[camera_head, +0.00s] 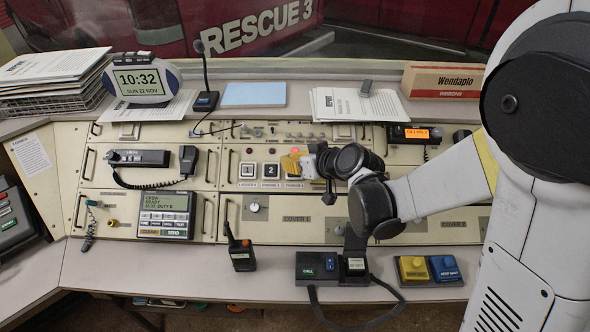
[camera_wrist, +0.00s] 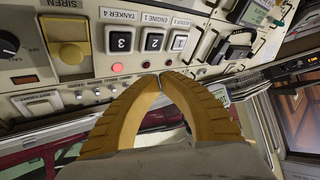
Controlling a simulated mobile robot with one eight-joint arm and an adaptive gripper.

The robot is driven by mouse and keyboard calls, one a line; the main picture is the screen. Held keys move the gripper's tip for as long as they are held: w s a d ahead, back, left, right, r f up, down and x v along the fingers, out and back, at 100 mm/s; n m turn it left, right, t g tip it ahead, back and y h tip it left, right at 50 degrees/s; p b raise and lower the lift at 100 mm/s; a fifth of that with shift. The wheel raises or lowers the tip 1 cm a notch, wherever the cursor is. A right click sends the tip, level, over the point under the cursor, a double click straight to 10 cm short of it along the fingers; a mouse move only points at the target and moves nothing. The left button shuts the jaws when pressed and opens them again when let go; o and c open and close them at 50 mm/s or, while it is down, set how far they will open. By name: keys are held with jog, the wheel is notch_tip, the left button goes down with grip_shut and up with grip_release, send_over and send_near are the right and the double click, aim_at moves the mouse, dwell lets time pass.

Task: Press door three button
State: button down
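The button marked 3 (camera_wrist: 121,39) is a dark square key in a white frame, labelled TANKER 4, in the upside-down wrist view. A red lamp (camera_wrist: 117,68) beside it glows. Buttons 2 (camera_wrist: 154,40) and 1 (camera_wrist: 180,41) sit in the same row; their lamps are dark. My gripper (camera_wrist: 163,77) has yellow ridged fingers with tips together and nothing seen between them. The fingers cover none of the three keys in that view. In the head view my gripper (camera_head: 292,163) hides button 3, while buttons 1 (camera_head: 248,170) and 2 (camera_head: 271,170) show. Contact cannot be told.
A handset (camera_head: 188,160), a radio (camera_head: 241,250) and a display unit (camera_head: 165,214) occupy the console's left and front. Papers (camera_head: 355,105) and a box (camera_head: 442,82) lie on the back shelf.

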aim_at(291, 175)
jog(key=shift+w+d+f+b, duration=0.1)
jog(key=shift+w+f+b, duration=0.75)
jog(key=shift+f, duration=0.35)
jog(key=shift+w+a+f+b, duration=0.1)
jog(key=shift+w+f+b, duration=0.65)
jog(key=shift+f+b, duration=0.4)
jog(key=shift+w+d+f+b, duration=0.1)
jog(key=shift+w+f+b, duration=0.7)
jog(key=shift+f, duration=0.5)
jog(key=shift+f, duration=0.1)
jog(key=shift+w+f+b, duration=0.25)
jog(key=shift+b, duration=0.05)
jog(key=shift+w+f+b, duration=0.3)
jog(key=shift+f+b, duration=0.2)
jog(key=shift+r, duration=0.1)
jog(key=shift+s+r+p, duration=0.5)
jog(key=shift+r+p, duration=0.05)
jog(key=shift+r, duration=0.2)
jog(key=s+r+p, duration=0.2)
jog(key=r+p, duration=0.1)
jog(key=r, duration=0.1)
jog(key=shift+s+r, duration=0.1)
jog(key=shift+s, duration=0.3)
